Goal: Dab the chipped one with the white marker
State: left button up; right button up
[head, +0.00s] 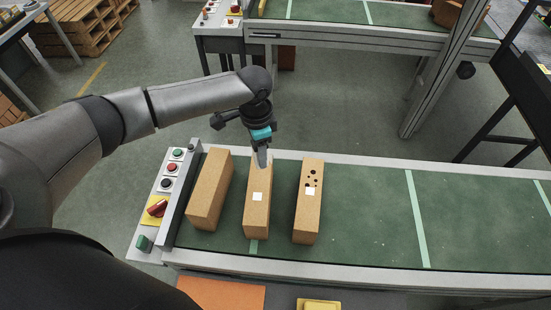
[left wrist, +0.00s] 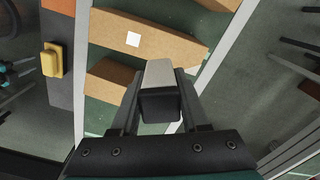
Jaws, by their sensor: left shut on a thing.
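Three brown bricks lie side by side on the green belt. The left brick (head: 209,190) is plain in the head view. My left gripper (head: 262,151) is shut on a pale grey marker (left wrist: 158,73), over the middle brick's far end. Contact cannot be told. My right gripper is out of view.
A control panel (head: 165,190) with buttons and a red switch stands at the belt's left end. The belt (head: 380,215) is clear to the right. An orange pad (head: 222,293) and a yellow block (head: 318,304) lie at the near edge. Another conveyor (head: 340,15) stands behind.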

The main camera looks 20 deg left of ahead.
pick_arm(q)
jog(key=shift+w+a, duration=0.1)
jog(key=shift+a, duration=0.15)
jog(key=shift+a+f+b, duration=0.15)
jog(key=shift+f+b, duration=0.1)
jog(key=shift+f, duration=0.3)
jog(key=shift+a+f+b, duration=0.15)
jog(key=shift+f+b, duration=0.05)
jog(key=shift+f, duration=0.35)
notch_tip(320, 180, down, 3)
jog(key=b, duration=0.4)
jog(key=shift+f, duration=0.2)
jog(key=shift+f+b, duration=0.3)
jog(key=shift+b, duration=0.1)
jog(key=shift+d, duration=0.1)
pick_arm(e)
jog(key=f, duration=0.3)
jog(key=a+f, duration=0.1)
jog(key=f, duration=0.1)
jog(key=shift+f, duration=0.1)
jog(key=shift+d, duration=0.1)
pick_arm(q)
jog(key=shift+f, duration=0.5)
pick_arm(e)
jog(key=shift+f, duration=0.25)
pick_arm(q)
jog(key=shift+f, duration=0.1)
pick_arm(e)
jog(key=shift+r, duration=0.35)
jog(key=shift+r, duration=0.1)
